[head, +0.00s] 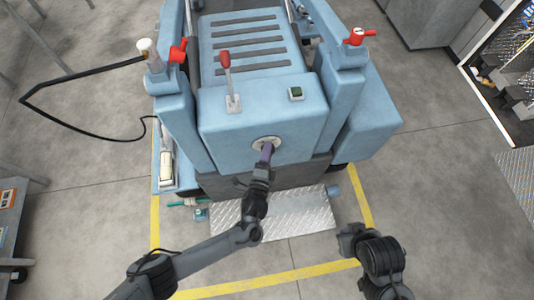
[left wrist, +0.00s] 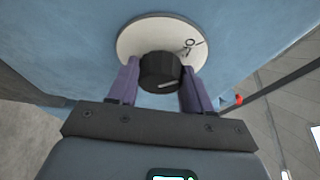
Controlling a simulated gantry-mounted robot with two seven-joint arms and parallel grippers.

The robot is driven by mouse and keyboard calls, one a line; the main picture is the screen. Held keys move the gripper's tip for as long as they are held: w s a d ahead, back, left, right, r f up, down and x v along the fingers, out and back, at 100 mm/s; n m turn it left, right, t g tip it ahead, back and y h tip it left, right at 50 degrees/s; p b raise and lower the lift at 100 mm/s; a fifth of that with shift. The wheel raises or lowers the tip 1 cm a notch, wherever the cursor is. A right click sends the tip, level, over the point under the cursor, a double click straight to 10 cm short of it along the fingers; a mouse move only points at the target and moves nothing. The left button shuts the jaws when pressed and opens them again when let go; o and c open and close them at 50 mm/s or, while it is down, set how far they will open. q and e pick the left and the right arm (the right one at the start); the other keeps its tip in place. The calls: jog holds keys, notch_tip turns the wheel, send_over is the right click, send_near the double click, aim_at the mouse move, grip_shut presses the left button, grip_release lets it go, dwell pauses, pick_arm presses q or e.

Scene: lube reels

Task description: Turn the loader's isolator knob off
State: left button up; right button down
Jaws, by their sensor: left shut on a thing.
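The plate (head: 262,141) also shows on the front of the blue loader (head: 225,128) in the head view. My left gripper (head: 266,153) reaches the plate from below. Its two purple fingers (left wrist: 158,88) are shut on the knob, one on each side.
Red valve handles (head: 178,51) (head: 358,36) stand at both sides. A metal tread plate (head: 285,217) lies below. A cart (head: 12,225) stands at far left.

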pick_arm(q)
jog(key=o, duration=0.7)
jog(key=shift+a+f, duration=0.15)
jog(key=shift+f, duration=0.1)
jog(key=shift+o, duration=1.2)
jog(key=shift+w, duration=0.1)
jog(key=shift+o, duration=0.5)
jog(key=shift+w+r, duration=0.1)
jog(key=shift+r, duration=0.1)
jog(key=s+a+p, duration=0.1)
jog(key=s+a, duration=0.1)
jog(key=s, duration=0.8)
jog(key=shift+s+p, duration=0.3)
